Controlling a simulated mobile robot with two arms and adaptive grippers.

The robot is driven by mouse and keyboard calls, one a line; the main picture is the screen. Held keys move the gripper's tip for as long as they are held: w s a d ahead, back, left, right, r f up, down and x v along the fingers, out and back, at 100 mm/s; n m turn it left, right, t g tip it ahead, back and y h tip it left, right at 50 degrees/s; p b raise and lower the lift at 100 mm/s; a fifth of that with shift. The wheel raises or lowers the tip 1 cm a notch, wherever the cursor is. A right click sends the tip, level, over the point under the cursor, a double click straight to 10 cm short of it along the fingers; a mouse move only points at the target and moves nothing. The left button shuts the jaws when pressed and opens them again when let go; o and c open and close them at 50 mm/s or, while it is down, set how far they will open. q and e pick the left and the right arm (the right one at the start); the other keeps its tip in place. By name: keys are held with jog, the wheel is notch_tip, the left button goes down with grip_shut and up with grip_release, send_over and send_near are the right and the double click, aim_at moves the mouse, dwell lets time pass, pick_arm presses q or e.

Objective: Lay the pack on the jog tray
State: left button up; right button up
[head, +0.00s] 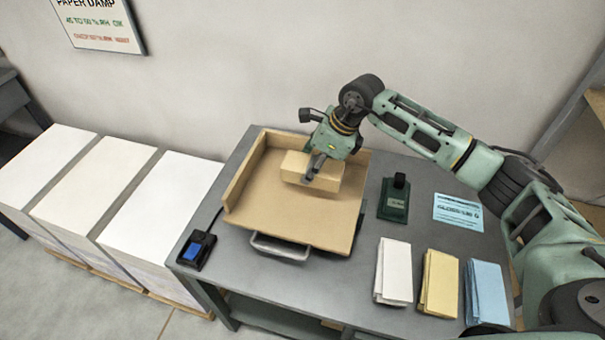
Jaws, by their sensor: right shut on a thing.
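The pack (326,181) is a tan, brick-shaped block. It is in my right gripper (314,170), which is shut on it from above. The pack is over the rear middle of the jog tray (312,225), a tan board with raised walls along its left and back sides. I cannot tell whether the pack touches the tray floor or hangs just above it. The gripper hides part of the pack's top. My left gripper is not in view.
The tray stands on a grey table (335,285) with a metal handle (280,246) at its front. White, yellow and blue folded stacks (440,283) lie at the front right. A green device (394,198) and a blue-screened device (196,248) flank the tray. Tall paper stacks (160,210) stand left.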

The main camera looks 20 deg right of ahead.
aim_at(305, 166)
jog(key=a, duration=0.1)
jog(key=f, duration=0.1)
jog(key=a, duration=0.1)
jog(key=shift+w+a+f+p, duration=0.25)
jog(key=shift+a+f+p, duration=0.05)
jog(key=shift+p, duration=0.05)
notch_tip(305, 166, down, 2)
jog(key=shift+s+p, duration=0.15)
jog(key=shift+p, duration=0.5)
jog(key=shift+f, duration=1.1)
jog(key=o, duration=1.2)
jog(key=shift+c, duration=0.2)
jog(key=o, duration=0.3)
jog(key=shift+d, duration=0.1)
jog(key=shift+o, duration=0.2)
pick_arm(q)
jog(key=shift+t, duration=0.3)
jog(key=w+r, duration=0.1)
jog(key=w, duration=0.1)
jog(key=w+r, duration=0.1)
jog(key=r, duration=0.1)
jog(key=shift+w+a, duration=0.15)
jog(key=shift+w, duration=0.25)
